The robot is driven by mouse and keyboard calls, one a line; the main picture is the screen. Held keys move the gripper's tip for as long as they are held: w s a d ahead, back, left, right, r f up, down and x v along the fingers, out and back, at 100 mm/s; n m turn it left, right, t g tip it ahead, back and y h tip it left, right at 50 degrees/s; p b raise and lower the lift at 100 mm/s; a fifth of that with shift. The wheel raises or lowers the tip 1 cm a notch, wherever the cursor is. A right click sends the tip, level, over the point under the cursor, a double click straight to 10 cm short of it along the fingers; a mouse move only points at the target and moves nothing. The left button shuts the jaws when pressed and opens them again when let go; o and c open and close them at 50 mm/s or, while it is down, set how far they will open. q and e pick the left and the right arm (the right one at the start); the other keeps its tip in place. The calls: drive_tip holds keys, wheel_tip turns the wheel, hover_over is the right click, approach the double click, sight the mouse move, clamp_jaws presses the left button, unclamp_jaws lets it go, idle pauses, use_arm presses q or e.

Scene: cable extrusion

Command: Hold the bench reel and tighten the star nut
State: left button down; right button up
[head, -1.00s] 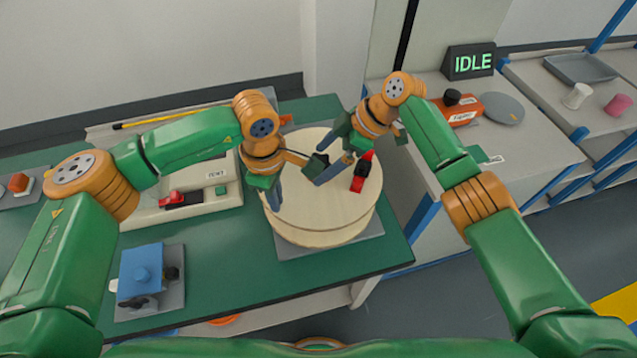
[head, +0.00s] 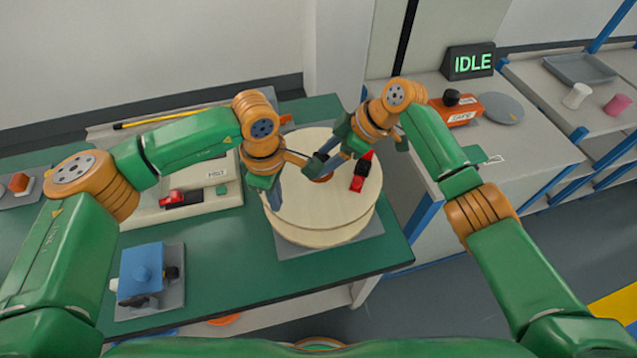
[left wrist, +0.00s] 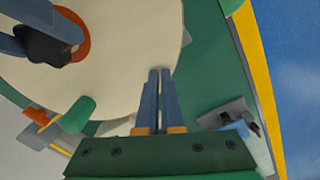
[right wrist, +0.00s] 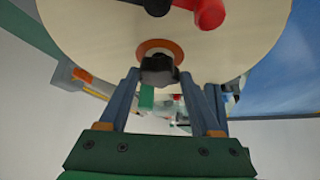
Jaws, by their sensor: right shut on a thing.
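The bench reel (head: 310,220) is a pale wooden disc lying flat on a grey plate. The black star nut (right wrist: 158,70) sits over an orange ring at the reel's centre; it also shows in the left wrist view (left wrist: 45,45). My right gripper (right wrist: 158,75) is shut on the star nut, one finger on each side. In the head view the nut is largely hidden by my grippers. My left gripper (left wrist: 160,72) has its fingers almost together at the reel's rim, pointing down. I cannot tell whether it touches the rim.
A red and black piece (head: 361,172) stands on the reel, close to my right gripper. A pale device with a red lever (head: 180,199) and a blue block on a grey base (head: 141,272) are to the left. A sign (head: 470,62) reads IDLE.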

drive_tip(key=o, duration=0.8)
drive_tip(key=shift+m+t, duration=0.5)
drive_tip(key=shift+m, duration=0.2)
drive_tip(key=o, duration=0.4)
drive_tip(key=shift+w+d, duration=0.1)
drive_tip(key=shift+w, duration=0.05)
drive_tip(key=shift+c, duration=0.2)
use_arm(q)
drive_tip(key=shift+w+f, duration=0.1)
drive_tip(key=shift+w, duration=0.15)
use_arm(e)
drive_tip(key=shift+o, duration=0.4)
drive_tip(key=shift+w+f, duration=0.1)
drive_tip(key=shift+w, duration=0.05)
use_arm(q)
drive_tip(key=shift+s, duration=0.1)
use_arm(e)
drive_tip(key=shift+r, duration=4.1)
